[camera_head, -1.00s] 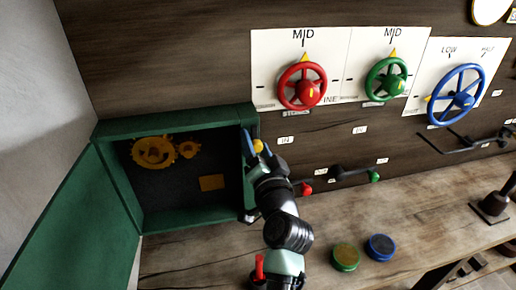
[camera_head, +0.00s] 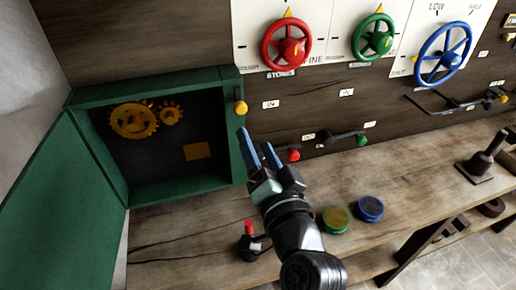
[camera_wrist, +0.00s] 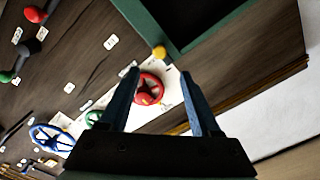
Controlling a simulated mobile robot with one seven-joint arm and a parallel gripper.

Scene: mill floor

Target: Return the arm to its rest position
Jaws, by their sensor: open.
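My gripper (camera_head: 258,150) is open and empty, with two blue fingers. In the head view it is in front of the wall, just right of the green cabinet (camera_head: 158,87) and above the wooden bench. It also shows in the wrist view (camera_wrist: 166,95), with nothing between its fingers. The cabinet's door stands open to the left, and yellow gears (camera_head: 134,120) show inside. A yellow knob (camera_head: 240,107) is on the cabinet's right edge, above my fingertips and apart from them in the picture.
Red (camera_head: 286,45), green (camera_head: 374,40) and blue (camera_head: 443,55) wheels are on the wall. Levers with red (camera_head: 293,155) and green (camera_head: 362,140) knobs are close right of my gripper. Green (camera_head: 334,219) and blue (camera_head: 370,208) round pieces and a red-topped piece (camera_head: 249,243) are on the bench (camera_head: 185,228).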

